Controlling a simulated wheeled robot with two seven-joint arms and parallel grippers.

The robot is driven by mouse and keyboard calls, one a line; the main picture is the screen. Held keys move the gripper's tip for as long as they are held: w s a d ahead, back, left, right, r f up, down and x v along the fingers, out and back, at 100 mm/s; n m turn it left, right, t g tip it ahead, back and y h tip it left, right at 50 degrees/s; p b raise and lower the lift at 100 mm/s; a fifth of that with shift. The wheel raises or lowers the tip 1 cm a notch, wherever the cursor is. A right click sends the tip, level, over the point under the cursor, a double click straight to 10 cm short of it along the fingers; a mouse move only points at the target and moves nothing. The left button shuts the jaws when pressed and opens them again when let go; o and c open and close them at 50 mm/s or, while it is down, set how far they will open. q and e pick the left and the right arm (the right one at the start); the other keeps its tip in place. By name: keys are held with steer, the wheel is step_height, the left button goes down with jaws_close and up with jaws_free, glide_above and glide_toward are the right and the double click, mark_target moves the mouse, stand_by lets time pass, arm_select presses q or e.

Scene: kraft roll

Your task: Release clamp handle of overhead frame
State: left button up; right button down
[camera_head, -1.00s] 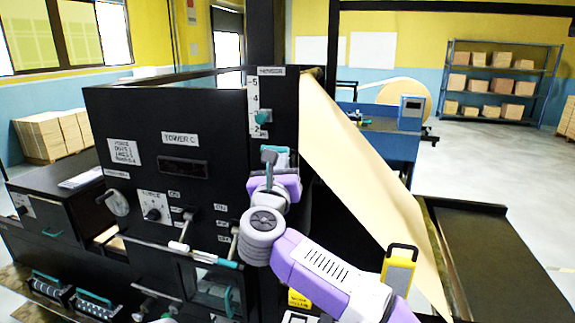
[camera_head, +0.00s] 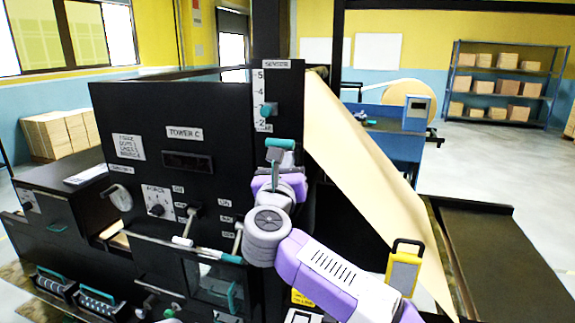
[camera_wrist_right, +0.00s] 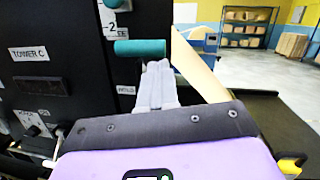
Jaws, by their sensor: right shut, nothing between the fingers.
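A teal-gripped handle (camera_head: 280,143) on a grey stem stands in front of the black tower panel, below the sensor scale. I take it for the clamp handle. In the right wrist view its teal bar (camera_wrist_right: 139,47) lies level, just beyond my fingertips. My right gripper (camera_head: 275,170) is just below the teal bar in the head view. In the right wrist view its grey fingers (camera_wrist_right: 157,75) are together and empty, near the bar's right end. I cannot tell whether they touch it. My left gripper is not in view.
A teal knob (camera_head: 268,110) sits on the sensor scale above. The black tower panel (camera_head: 205,110) carries levers and dials on the left. A sloping kraft paper sheet (camera_head: 365,180) runs close to the right of my arm. A yellow-framed device (camera_head: 404,267) stands lower right.

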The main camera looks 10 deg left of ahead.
steer(key=s+f+b, duration=0.1)
steer(key=s+b, duration=0.3)
steer(key=s, duration=0.7)
steer(key=shift+s+b, duration=0.35)
steer(key=shift+b, duration=0.05)
